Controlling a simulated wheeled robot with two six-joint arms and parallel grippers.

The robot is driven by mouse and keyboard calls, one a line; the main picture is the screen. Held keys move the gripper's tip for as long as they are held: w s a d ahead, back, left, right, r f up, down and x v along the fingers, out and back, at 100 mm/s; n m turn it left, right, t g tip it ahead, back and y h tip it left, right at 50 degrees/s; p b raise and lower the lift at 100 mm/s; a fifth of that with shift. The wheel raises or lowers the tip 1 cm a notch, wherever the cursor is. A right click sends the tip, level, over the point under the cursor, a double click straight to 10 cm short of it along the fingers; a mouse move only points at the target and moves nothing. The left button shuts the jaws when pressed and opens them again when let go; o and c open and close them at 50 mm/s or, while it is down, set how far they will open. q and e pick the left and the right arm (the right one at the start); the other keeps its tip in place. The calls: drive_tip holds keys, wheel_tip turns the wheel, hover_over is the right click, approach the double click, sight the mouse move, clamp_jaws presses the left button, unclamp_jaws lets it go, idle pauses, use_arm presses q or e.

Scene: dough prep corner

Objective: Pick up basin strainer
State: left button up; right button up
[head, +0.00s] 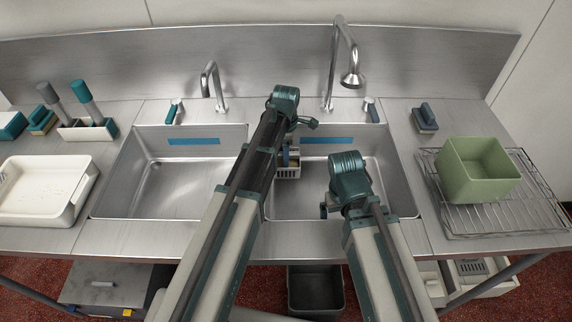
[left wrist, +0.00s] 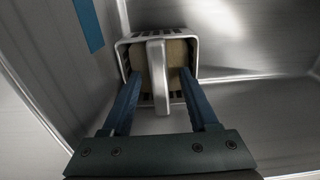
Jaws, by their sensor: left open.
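The basin strainer, a small pale slotted basket (head: 287,173), sits in the right basin near the divider, partly hidden by my left arm. In the left wrist view the basket (left wrist: 191,46) has a pale upright bar or handle (left wrist: 157,75) across its middle and something tan inside. My left gripper (head: 291,154) is over it, pointing down. In the left wrist view its blue fingers (left wrist: 159,76) are open, one on each side of the bar with gaps between. My right gripper (head: 324,210) is low over the right basin, mostly hidden by its wrist; its jaws cannot be made out.
The left basin (head: 170,190) is empty. Two faucets (head: 347,65) stand behind the basins. A white tray (head: 45,190) is on the left counter. A green bin (head: 477,170) stands on a wire rack (head: 540,205) at right.

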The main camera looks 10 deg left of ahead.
use_arm(q)
clamp_jaws()
idle(1.3)
